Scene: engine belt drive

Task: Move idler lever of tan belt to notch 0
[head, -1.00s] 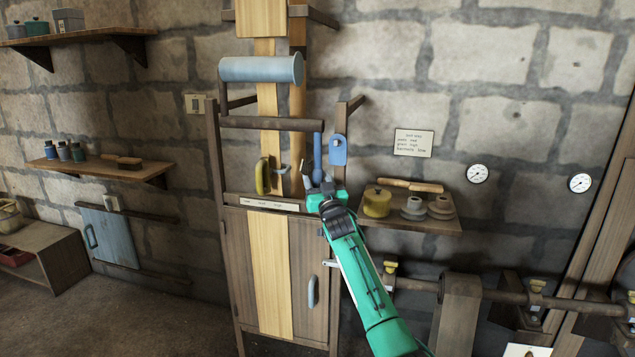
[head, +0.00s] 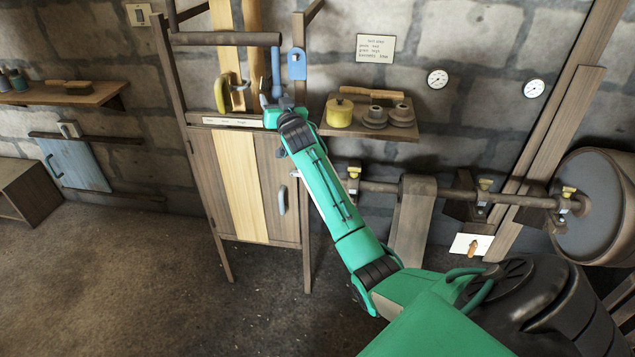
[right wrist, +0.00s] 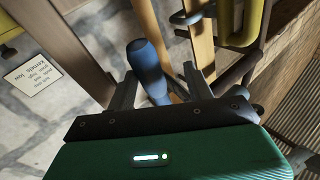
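The tan belt (head: 228,60) is a pale flat band running vertically in a wooden frame, continuing over the front of the cabinet below. A blue-handled lever (head: 276,72) stands upright right of the belts; I cannot tell for certain which belt it serves. My right gripper (head: 277,102) is at its lower part. In the right wrist view the gripper (right wrist: 159,80) is open, its fingers apart on either side of the blue handle (right wrist: 147,62), with a gap on the right. A pale strip (head: 232,121) with small lettering lies below; its notches cannot be made out. My left gripper is out of view.
A yellow curved handle (head: 224,94) stands left of the lever, and a blue plate (head: 296,63) hangs on the right post. A shelf (head: 400,132) holds a yellow pot (head: 339,112). A horizontal shaft (head: 460,194) and drum (head: 596,205) are right. The left floor is open.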

